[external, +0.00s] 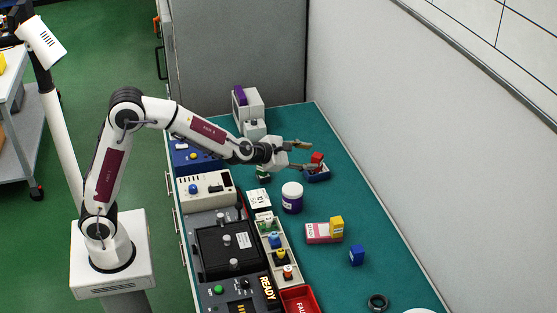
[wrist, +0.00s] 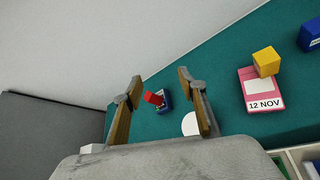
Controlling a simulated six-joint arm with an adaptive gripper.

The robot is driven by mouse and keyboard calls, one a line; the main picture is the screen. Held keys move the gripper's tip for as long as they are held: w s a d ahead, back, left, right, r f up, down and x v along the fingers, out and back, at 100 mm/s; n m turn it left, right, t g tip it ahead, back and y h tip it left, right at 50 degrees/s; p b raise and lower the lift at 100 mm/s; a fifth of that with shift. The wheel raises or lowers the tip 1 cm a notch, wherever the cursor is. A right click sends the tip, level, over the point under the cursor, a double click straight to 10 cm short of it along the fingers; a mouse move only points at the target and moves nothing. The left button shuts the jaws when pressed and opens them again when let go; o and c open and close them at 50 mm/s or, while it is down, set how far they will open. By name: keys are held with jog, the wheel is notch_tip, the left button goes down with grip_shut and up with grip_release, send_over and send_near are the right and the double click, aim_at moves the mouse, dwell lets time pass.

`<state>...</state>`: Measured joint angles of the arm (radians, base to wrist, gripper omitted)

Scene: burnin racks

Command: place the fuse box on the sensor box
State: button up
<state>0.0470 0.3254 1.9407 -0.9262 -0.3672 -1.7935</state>
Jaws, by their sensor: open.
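No label naming a fuse box or a sensor box is readable. A red block (external: 317,158) rests on or against a small dark blue box (external: 318,176) on the green table. In the wrist view, the red block (wrist: 153,98) looks tilted beside the blue box (wrist: 167,101). My gripper (external: 308,168) is open and empty. Its fingers frame both pieces in the wrist view (wrist: 160,86); whether it touches them cannot be told. A yellow cube (external: 336,223) sits on a pink box (external: 318,236) labelled 12 NOV. A blue box (external: 357,256) stands apart, nearer the camera.
A white-lidded purple jar (external: 292,198) stands close to my gripper. A parts tray (external: 279,246) and a black test panel (external: 230,245) line the left side. A red bin (external: 299,300) and black ring (external: 377,301) are nearer the camera. The wall bounds the right.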

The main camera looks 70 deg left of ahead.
jog(key=s+d+r+m+g+h, duration=0.1)
jog(key=s+d+r+m+h, duration=0.25)
jog(key=s+m, duration=0.55)
jog(key=s+d+r+m+g+h, duration=0.1)
jog(key=s+d+r+m+h, duration=0.15)
jog(key=s+d+m, duration=0.45)
jog(key=s+a+f+m+g, duration=0.1)
jog(key=s+a+f+m, duration=0.1)
jog(key=s+m, duration=0.3)
jog(key=s+a+f+m+g+y, duration=0.1)
jog(key=s+m, duration=0.5)
jog(key=s, duration=0.8)
jog(key=s+a+f+m+g+y, duration=0.1)
jog(key=s+m, duration=0.4)
jog(key=s, duration=0.5)
notch_tip(320, 180, down, 2)
jog(key=shift+a+f+g, duration=0.15)
jog(key=shift+a+g, duration=0.75)
jog(key=shift+a, duration=0.1)
